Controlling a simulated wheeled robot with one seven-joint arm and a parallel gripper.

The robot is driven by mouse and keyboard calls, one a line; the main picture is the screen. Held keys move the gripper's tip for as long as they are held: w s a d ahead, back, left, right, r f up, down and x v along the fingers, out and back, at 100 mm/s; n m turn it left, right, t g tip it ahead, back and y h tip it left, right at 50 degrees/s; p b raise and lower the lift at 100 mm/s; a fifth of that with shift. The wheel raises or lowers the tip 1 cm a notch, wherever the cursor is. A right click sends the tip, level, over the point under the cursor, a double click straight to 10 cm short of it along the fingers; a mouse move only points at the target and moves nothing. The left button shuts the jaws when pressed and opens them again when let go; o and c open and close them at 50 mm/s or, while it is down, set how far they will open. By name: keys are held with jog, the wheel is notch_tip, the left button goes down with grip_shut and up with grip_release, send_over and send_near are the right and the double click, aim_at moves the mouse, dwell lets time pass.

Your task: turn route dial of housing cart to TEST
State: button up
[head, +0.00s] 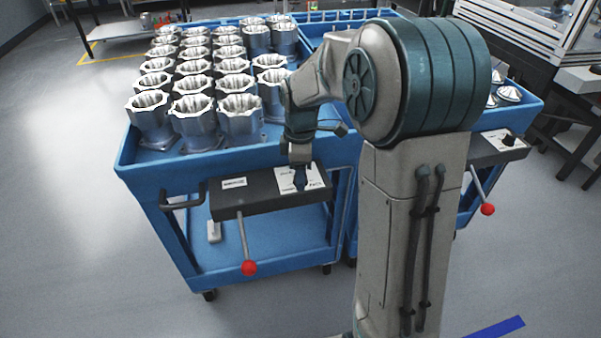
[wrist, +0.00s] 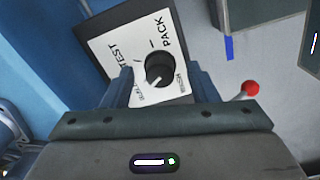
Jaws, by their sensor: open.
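The housing cart (head: 150,172) is the blue cart at left, loaded with metal housings. A dark control box (head: 232,198) is on its front. In the wrist view, the box's white label plate (wrist: 117,55) reads TEST at left and PACK at upper right; the lower words are too small to read surely. The round black route dial (wrist: 160,68) sits on this plate. Its white mark points down and left, away from TEST. My gripper (wrist: 161,78) is open, with a finger to either side of the dial. Contact cannot be told. In the head view my gripper (head: 300,180) hides the dial.
A lever with a red ball (head: 249,267) hangs from the control box. A black handle (head: 182,197) is left of it. A second blue cart at right has its own box (head: 497,147) and red-ball lever (head: 488,209). Floor at left is clear.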

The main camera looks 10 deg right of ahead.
jog(key=shift+f, duration=0.15)
jog(key=c, duration=1)
jog(key=shift+o, duration=0.2)
jog(key=shift+m, duration=0.4)
jog(key=m+p, duration=0.2)
jog(key=m, duration=0.2)
jog(key=shift+m, duration=0.4)
jog(key=m+p, duration=0.1)
jog(key=m, duration=0.5)
jog(key=o, duration=1)
jog(key=shift+c, duration=0.2)
